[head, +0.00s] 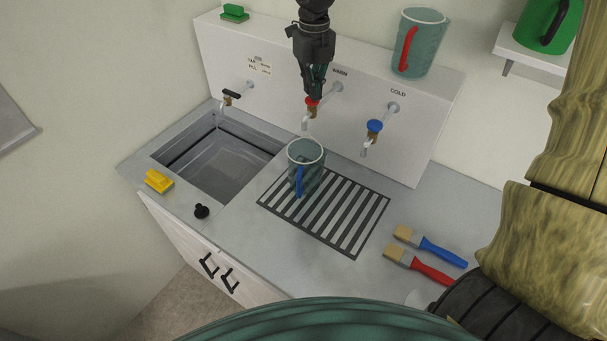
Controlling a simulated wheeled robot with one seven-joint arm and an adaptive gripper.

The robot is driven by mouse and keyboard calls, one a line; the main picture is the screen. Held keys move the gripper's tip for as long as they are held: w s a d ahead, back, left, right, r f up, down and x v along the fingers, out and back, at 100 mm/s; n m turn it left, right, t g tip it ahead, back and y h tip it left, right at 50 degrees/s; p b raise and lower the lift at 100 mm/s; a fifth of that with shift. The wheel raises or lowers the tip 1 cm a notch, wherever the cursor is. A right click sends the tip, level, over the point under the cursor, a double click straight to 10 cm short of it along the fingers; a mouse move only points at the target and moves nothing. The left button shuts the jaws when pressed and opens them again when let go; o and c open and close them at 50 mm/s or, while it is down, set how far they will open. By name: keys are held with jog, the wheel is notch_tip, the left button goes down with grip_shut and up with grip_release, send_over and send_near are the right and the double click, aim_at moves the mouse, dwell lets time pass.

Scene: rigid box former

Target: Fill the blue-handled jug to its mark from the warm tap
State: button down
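The clear greenish jug with a blue handle (299,181) stands upright on the striped drain grate, below the warm tap's spout (305,123). Its mark and any water inside cannot be made out. The warm tap has a red knob (312,103) on the white back panel, under the label WARM. I see no clear stream between its spout and the jug. My gripper (313,94) points down at the red knob, its fingertips at or just above it. Whether the fingers touch the knob or are shut on it cannot be told.
The cold tap (374,126) is on the right; a black-handled tap (231,94) is above the sink (170,150). A red-handled jug (420,50) stands on the ledge, a green one (545,25) on a shelf. Brushes (430,247) and a yellow-topped block (159,181) lie on the counter.

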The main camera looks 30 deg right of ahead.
jog(key=shift+f, duration=0.9)
dwell(0.9)
jog(key=shift+r+p, duration=1.1)
jog(key=shift+r, duration=0.3)
jog(key=shift+r, duration=0.1)
notch_tip(320, 180, up, 6)
jog(key=p, duration=0.5)
jog(key=shift+p, duration=0.3)
